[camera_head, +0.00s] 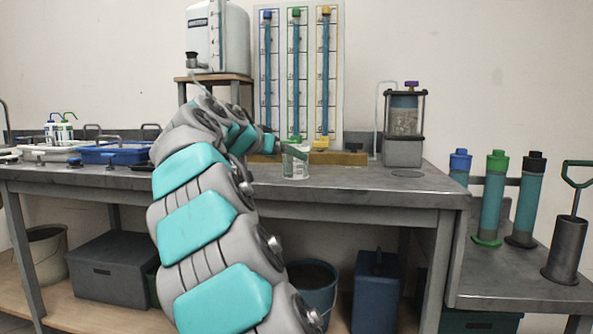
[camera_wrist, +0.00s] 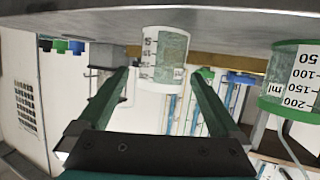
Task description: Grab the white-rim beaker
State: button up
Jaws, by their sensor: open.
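The white-rim beaker (camera_wrist: 165,58) is clear, with dark graduation marks and greenish contents. It stands upright on the grey bench and appears inverted in the wrist view. In the head view the beaker (camera_head: 297,166) is right of my gripper (camera_head: 284,148), near the bench's middle. My gripper (camera_wrist: 160,74) is open, with one green finger on each side of the beaker in the wrist view. Gaps show on both sides; how far the tips reach along it I cannot tell. A green-rim beaker (camera_wrist: 290,76) stands at the right of the wrist view, outside the fingers.
Behind the beaker is a wooden base (camera_head: 343,158) with tall blue columns. A pump-like apparatus (camera_head: 404,125) stands to the right. A blue tray (camera_head: 112,153) lies left. The bench top (camera_head: 350,180) right of the beaker is mostly clear.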

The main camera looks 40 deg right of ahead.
jog(key=shift+w+d+r+m+h, duration=0.15)
jog(key=shift+w+d+r, duration=0.05)
jog(key=shift+d, duration=0.25)
jog(key=shift+w+d+r+m+h, duration=0.15)
jog(key=shift+w+d+r, duration=0.05)
jog(key=shift+d, duration=0.2)
jog(key=shift+x, duration=3.75)
jog(key=shift+w+a, duration=0.1)
jog(key=c, duration=1.2)
jog(key=shift+r+p, duration=0.1)
jog(key=shift+p, duration=0.2)
